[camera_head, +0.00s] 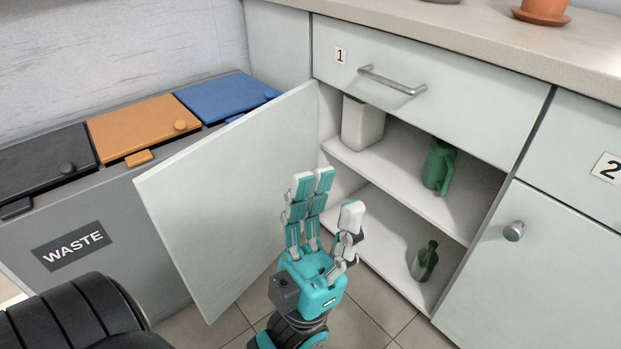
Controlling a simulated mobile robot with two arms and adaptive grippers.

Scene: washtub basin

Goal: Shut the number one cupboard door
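The number one cupboard door (232,200) stands wide open, swung out to the left from its hinge side below the drawer marked 1 (341,55). Its inner face is towards me. My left gripper (326,195) is a teal and grey adaptive hand with its fingers extended and spread, holding nothing. It is in front of the open cupboard, beside the door's inner face. I cannot tell whether it touches the door. The cupboard's shelves (395,180) show behind it. My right gripper is not in view.
A white container (362,122) and a green pitcher (438,165) stand on the upper shelf, a green bottle (425,261) on the lower. The waste bin (130,240) with black, orange and blue lids is behind the door. Cupboard two (545,265) is closed at right.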

